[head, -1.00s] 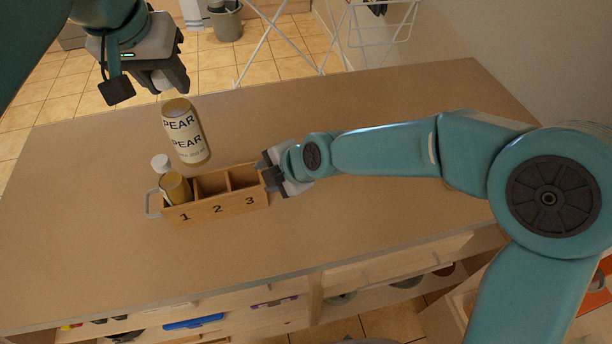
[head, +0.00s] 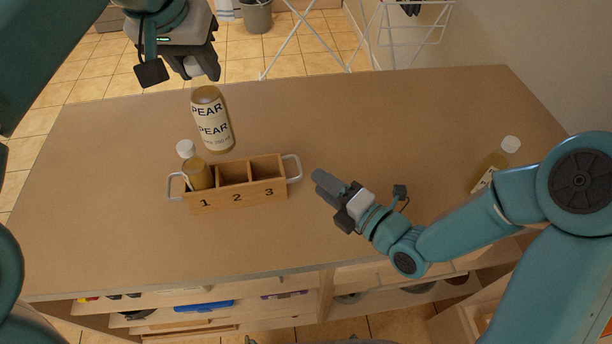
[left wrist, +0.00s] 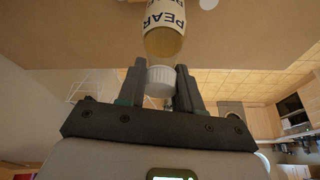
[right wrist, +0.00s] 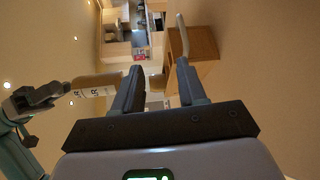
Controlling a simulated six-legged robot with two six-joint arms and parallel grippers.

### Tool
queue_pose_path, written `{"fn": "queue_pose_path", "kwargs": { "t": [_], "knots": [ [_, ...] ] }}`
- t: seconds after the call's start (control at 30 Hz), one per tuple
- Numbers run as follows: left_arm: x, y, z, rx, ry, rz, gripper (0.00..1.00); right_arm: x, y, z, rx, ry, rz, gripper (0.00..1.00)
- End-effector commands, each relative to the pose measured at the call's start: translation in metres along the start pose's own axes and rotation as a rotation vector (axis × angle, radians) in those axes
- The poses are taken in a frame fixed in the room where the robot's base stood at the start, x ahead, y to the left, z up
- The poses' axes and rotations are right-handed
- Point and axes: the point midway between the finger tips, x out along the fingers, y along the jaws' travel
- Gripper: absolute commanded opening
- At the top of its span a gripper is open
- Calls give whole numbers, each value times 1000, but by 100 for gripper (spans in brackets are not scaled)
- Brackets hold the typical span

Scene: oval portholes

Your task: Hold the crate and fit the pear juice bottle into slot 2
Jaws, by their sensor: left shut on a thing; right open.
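The pear juice bottle (head: 212,122) hangs upright, slightly tilted, above and behind the crate. My left gripper (head: 201,72) is shut on its white cap, which shows between the fingers in the left wrist view (left wrist: 161,80). The wooden crate (head: 238,198) stands on the table with slots numbered 1, 2 and 3. Slot 1 holds a white-capped bottle (head: 196,174); slots 2 and 3 look empty. My right gripper (head: 320,182) is open and apart from the crate, right of its right handle (head: 293,169). The right wrist view shows that handle (right wrist: 182,45) near the fingers.
Another white-capped bottle (head: 489,169) stands at the right of the table (head: 400,120), partly hidden by my right arm. The table around the crate is clear. Shelves with items lie below the front edge.

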Motion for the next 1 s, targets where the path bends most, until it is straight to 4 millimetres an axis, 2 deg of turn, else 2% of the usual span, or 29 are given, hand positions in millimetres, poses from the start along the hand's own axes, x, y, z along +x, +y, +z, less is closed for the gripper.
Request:
{"fn": "queue_pose_path", "kwargs": {
  "t": [0.1,0.2,0.4,0.6,0.97,1.0],
  "knots": [
    [-1,0,0,0,3,0,0,4,-28,-4,6,0,-6,41],
    [-1,0,0,0,3,0,0,11,-42,-7,1,1,0,41],
    [-1,0,0,0,3,0,0,51,-40,-6,-3,1,1,41],
    [-1,0,0,0,3,0,0,74,-40,-6,-1,1,0,41],
    [-1,0,0,0,3,0,0,81,-39,-5,0,-2,-1,41],
    [-1,0,0,0,3,0,0,81,-39,-5,0,-2,-1,38]
  ]
}}
